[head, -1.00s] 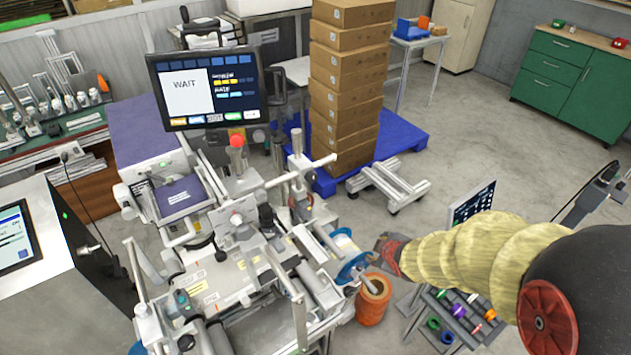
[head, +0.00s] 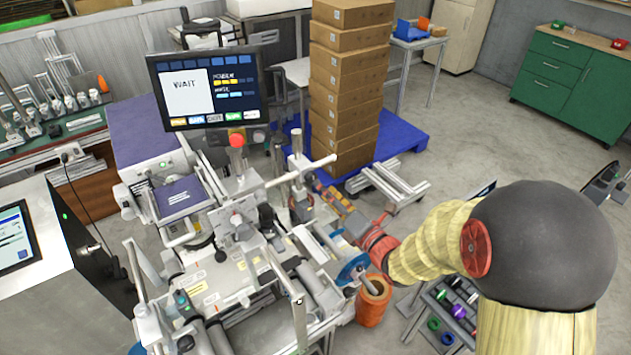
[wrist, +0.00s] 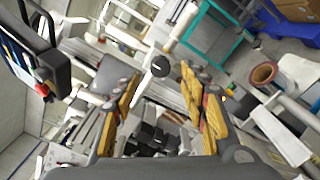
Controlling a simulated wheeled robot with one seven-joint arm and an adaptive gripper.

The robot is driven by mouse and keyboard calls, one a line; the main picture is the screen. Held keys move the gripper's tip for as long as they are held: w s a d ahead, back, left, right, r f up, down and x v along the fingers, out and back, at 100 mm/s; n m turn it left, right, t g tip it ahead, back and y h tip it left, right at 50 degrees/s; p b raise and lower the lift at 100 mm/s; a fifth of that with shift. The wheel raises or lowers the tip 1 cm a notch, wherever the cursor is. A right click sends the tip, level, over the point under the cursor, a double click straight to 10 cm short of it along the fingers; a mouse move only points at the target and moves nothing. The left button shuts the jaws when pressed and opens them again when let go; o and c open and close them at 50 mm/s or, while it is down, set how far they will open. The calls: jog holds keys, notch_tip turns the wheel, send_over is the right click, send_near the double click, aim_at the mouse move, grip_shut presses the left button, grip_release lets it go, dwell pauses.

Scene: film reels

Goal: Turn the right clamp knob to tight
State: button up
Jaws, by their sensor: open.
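My gripper (head: 318,190) reaches in from the right over the right side of the machine in the head view. In the wrist view its two yellow-orange fingers (wrist: 160,78) are spread open with nothing held between them. A small round black knob (wrist: 160,66) shows in the gap near the fingertips; I cannot tell whether it is touched or whether it is the right clamp knob. In the head view the labelling machine (head: 225,285) carries several clamps and rods, and my gripper partly hides its right side.
A monitor (head: 208,87) reading WAIT stands above the machine. Stacked cartons (head: 345,85) rest on a blue pallet (head: 405,135) behind. An orange spool (head: 373,302) and a blue disc (head: 353,267) sit by the machine's right edge. Bare floor (head: 470,130) lies to the right.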

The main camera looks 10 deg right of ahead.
aim_at(314, 179)
jog(key=shift+x, duration=2.7)
jog(key=shift+c, duration=1.3)
jog(key=c, duration=0.8)
grip_shut()
